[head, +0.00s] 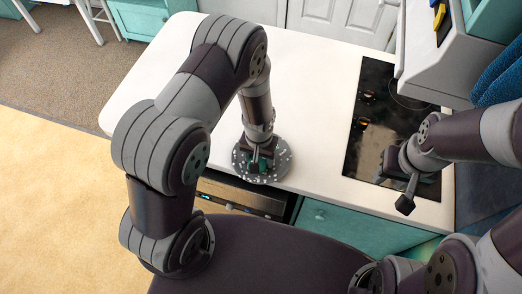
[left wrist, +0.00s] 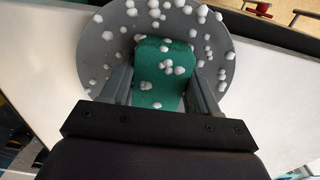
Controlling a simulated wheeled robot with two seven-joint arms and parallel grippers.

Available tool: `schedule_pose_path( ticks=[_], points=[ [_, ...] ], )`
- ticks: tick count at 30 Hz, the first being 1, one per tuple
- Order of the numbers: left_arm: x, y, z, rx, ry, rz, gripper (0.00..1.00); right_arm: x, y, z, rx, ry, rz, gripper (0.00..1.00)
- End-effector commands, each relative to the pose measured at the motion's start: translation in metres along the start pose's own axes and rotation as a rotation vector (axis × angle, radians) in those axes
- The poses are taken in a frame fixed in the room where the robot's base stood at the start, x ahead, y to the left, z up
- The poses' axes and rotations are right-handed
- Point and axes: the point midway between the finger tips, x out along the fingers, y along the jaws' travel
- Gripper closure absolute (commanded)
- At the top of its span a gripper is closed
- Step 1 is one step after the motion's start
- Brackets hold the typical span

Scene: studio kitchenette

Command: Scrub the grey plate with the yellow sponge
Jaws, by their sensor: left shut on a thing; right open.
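The grey plate (head: 283,165) lies on the white counter near its front edge, dotted with white foam blobs. It also shows in the left wrist view (left wrist: 100,50). My left gripper (head: 262,160) points down over the plate, shut on a green sponge (left wrist: 160,62). The sponge lies over the plate, with a few foam blobs on it; its underside is hidden, and I see no yellow on it. Whether it presses on the plate I cannot tell. My right gripper (head: 398,182) is open and empty over the cooktop.
The black cooktop (head: 375,125) is right of the plate. A white raised unit (head: 455,60) stands at the right, with a small yellow and blue item (head: 439,14) at its top. An oven front (head: 240,198) is below the counter edge. The counter left of the plate is clear.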

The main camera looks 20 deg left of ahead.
Motion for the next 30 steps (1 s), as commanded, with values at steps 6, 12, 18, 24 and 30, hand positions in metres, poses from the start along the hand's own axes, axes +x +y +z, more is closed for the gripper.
schedule_pose_path(
  ticks=[6, 12, 18, 24, 30],
  points=[
    [-0.001, 0.014, 0.010, 0.003, -0.006, -0.001, 0.64, -0.004, 0.000, -0.001, 0.000, 0.000, 0.000, 0.57],
    [-0.010, 0.016, 0.011, 0.001, -0.003, -0.001, 0.64, -0.012, 0.000, -0.001, 0.000, 0.000, 0.000, 0.57],
    [-0.034, 0.016, 0.010, 0.001, -0.003, 0.000, 0.64, -0.033, 0.000, -0.004, 0.000, 0.000, 0.000, 0.57],
    [-0.055, 0.016, 0.010, 0.001, -0.002, 0.000, 0.64, -0.051, 0.000, -0.006, 0.000, 0.000, 0.000, 0.57],
    [-0.073, 0.016, 0.010, 0.001, -0.003, 0.000, 0.64, -0.066, 0.000, -0.008, 0.000, 0.000, 0.000, 0.57]
  ],
)
